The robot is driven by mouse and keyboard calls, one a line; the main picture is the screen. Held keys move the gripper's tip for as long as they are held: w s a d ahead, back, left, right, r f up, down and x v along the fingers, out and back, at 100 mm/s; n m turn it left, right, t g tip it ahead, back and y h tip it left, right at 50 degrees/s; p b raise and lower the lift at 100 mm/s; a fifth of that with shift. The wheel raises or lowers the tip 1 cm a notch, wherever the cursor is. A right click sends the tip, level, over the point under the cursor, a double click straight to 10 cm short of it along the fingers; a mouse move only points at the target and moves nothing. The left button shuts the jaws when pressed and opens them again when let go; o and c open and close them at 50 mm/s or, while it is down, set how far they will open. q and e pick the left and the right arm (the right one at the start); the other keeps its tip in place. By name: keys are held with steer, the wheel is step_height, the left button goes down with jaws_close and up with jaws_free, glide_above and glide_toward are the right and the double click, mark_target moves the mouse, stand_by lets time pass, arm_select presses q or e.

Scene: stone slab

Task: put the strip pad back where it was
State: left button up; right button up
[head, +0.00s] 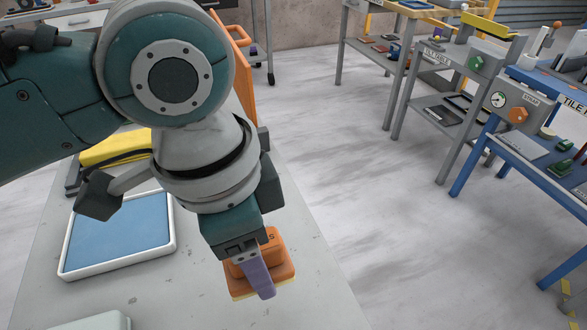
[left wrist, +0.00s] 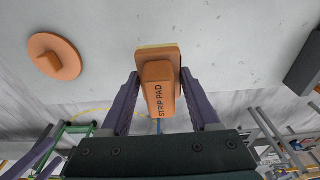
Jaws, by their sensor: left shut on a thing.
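The strip pad (head: 277,246) is an orange block with a pale underside layer, held over the grey slab (head: 215,305). It also shows in the left wrist view (left wrist: 160,85), with "STRIP PAD" lettered on its handle. My left gripper (head: 262,283) has its purple fingers on either side of the handle and is shut on it. The fingers also show in the left wrist view (left wrist: 160,100). I cannot tell whether the pad touches the slab. My right gripper is not in view.
A white-rimmed tray (head: 120,265) with a blue surface lies left of the pad. A yellow item (head: 115,148) is behind it. A pale green object (head: 95,322) is at the lower left. An orange round knobbed piece (left wrist: 54,57) shows in the wrist view. Workbenches (head: 515,155) stand right, across open floor.

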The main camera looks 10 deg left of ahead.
arm_select(q)
step_height(320, 180, down, 6)
steer(key=shift+r+b, duration=0.2)
steer(key=shift+b, duration=0.45)
steer(key=shift+f, duration=0.2)
steer(key=shift+f, duration=0.15)
steer(key=o, duration=1.2)
